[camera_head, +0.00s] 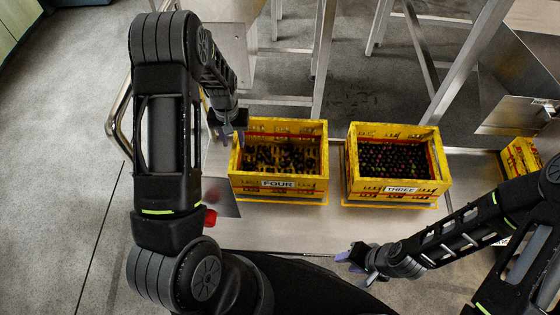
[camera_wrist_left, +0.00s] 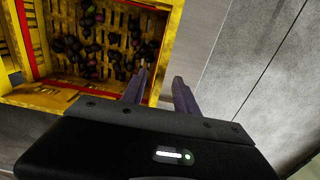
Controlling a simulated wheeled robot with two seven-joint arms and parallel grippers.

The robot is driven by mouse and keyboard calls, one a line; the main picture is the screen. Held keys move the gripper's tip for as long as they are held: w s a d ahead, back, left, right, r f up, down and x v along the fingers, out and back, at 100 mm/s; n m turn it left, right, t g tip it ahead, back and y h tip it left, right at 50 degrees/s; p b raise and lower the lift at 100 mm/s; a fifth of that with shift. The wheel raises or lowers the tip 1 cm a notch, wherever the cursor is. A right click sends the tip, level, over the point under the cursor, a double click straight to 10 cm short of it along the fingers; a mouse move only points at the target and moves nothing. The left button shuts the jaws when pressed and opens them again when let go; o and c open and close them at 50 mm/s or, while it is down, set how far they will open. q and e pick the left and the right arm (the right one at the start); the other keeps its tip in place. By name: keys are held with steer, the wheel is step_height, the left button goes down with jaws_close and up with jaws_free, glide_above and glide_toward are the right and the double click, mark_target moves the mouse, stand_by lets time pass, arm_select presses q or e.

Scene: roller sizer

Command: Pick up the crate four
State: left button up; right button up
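Crate four (camera_head: 277,184) is a yellow crate with a "FOUR" label on its front wall, holding dark round fruit. It stands on the metal table left of crate three. My left gripper (camera_head: 234,134) is at its back left corner area. In the left wrist view my left gripper (camera_wrist_left: 160,88) has its two purple fingers apart. The crate's yellow side wall (camera_wrist_left: 169,48) shows between them, one finger on the inner side and one on the outer; contact is not clear. My right gripper (camera_head: 351,268) is open and empty, in front of the table.
Crate three (camera_head: 401,191), yellow with dark fruit, stands to the right with a narrow gap. Another yellow crate (camera_head: 522,160) is at the far right. Metal frame legs (camera_head: 323,55) rise behind the crates. A red knob (camera_head: 210,217) is near my left arm.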

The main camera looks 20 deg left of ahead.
arm_select(q)
steer(key=shift+f, duration=0.25)
step_height(320, 180, down, 5)
steer(key=shift+w+f+b, duration=0.1)
steer(key=shift+w+b, duration=0.05)
steer(key=shift+b, duration=0.25)
stand_by(0.5)
jaws_close()
stand_by(1.3)
